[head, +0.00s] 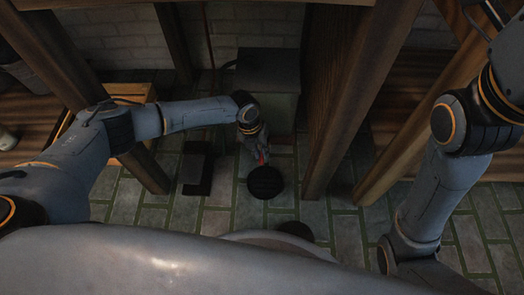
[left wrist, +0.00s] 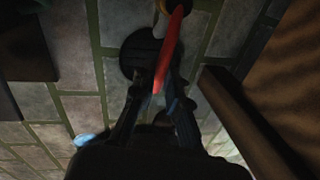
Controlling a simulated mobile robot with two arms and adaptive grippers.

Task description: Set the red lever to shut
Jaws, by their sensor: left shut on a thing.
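The red lever (left wrist: 173,42) runs from the top of the left wrist view down between the fingers of my left gripper (left wrist: 158,80). That gripper is shut on the lever. In the head view my left gripper (head: 255,143) reaches down in front of a box-shaped machine, and only a small red bit of the lever (head: 262,157) shows. A dark round disc (head: 265,182) lies just below it, seen also in the left wrist view (left wrist: 137,53). The lever's pivot is cut off or hidden. My right gripper is not in view.
The box-shaped machine (head: 268,72) stands against the brick wall. A wooden post (head: 335,95) rises close to the right of my left gripper. A dark block (head: 197,173) is on the floor to the left. Wooden shelving flanks both sides. The tiled floor in front is partly clear.

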